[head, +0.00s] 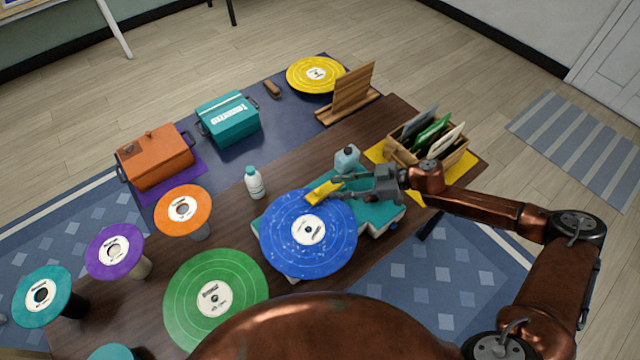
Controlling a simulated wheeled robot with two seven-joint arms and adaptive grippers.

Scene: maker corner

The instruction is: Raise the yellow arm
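The yellow arm (322,191) lies over the upper right part of a blue record (285,241) on a teal turntable (384,219). It looks low and close to the record; I cannot tell whether it touches it. My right gripper (345,187) reaches in from the right, with its fingers at the right end of the yellow arm. The small size hides whether the fingers grip it or only stand beside it. My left gripper is not in view.
A blue-grey bottle (346,159) stands just behind the gripper, and a white bottle (254,183) left of the turntable. A wooden crate of sleeves (456,158) is at the right. A green record (238,277) lies at the front left. Bare table shows between the white bottle and wooden stand (345,108).

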